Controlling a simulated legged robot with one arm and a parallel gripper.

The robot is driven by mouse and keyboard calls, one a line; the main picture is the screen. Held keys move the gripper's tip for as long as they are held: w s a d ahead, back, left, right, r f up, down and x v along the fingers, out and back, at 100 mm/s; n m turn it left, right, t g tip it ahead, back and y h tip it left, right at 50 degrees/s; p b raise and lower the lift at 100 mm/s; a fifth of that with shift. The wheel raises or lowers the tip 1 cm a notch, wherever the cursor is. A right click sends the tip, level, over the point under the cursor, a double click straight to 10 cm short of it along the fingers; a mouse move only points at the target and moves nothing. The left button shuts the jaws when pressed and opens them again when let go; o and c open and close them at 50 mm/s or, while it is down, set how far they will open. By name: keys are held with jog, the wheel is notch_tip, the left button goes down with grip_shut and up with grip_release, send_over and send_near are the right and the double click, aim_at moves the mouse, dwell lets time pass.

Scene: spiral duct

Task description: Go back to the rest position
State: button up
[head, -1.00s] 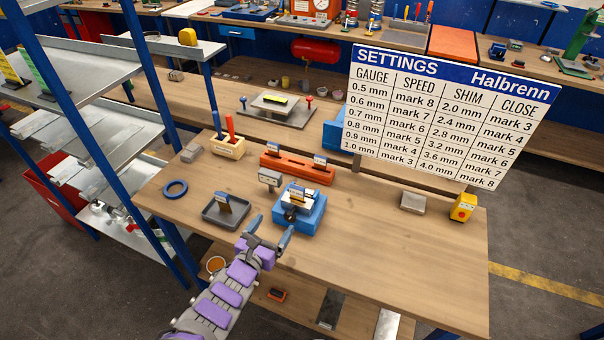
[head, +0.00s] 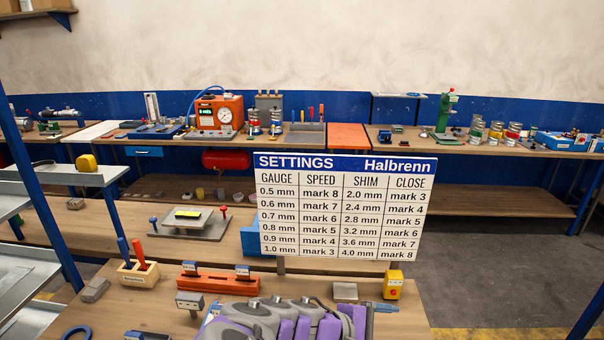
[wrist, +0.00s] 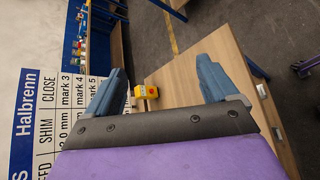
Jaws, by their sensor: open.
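My arm is folded low across the bottom of the head view, its purple and grey links over the front bench. My gripper (wrist: 167,88) shows in the wrist view with its two blue-grey fingers wide apart and nothing between them. In the head view one blue-grey finger shows at the arm's right end, near the yellow box with a red button (head: 393,285). That box also shows beyond the fingers in the wrist view (wrist: 147,92). The arm hides much of the front bench's near part, including most of the blue fixture.
The settings board (head: 343,205) stands behind my arm on the bench (head: 150,312). An orange rail block (head: 215,281), a wooden holder with two handles (head: 138,274) and a grey block (head: 345,291) are nearby. Metal shelves (head: 30,270) stand at the left. Open floor (head: 480,285) lies to the right.

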jog(key=s+d+f+m+g+y+b, duration=0.1)
jog(key=s+d+f+m+g+y, duration=0.25)
jog(key=s, duration=0.55)
jog(key=s+r+m+g+y+b, duration=0.1)
jog(key=s+m+g+y, duration=0.1)
jog(key=s+m+y, duration=0.5)
jog(key=s+a+m+y, duration=0.1)
jog(key=s+a, duration=0.4)
jog(key=s, duration=0.3)
jog(key=shift+a+f, duration=0.3)
jog(key=shift+m+y, duration=0.25)
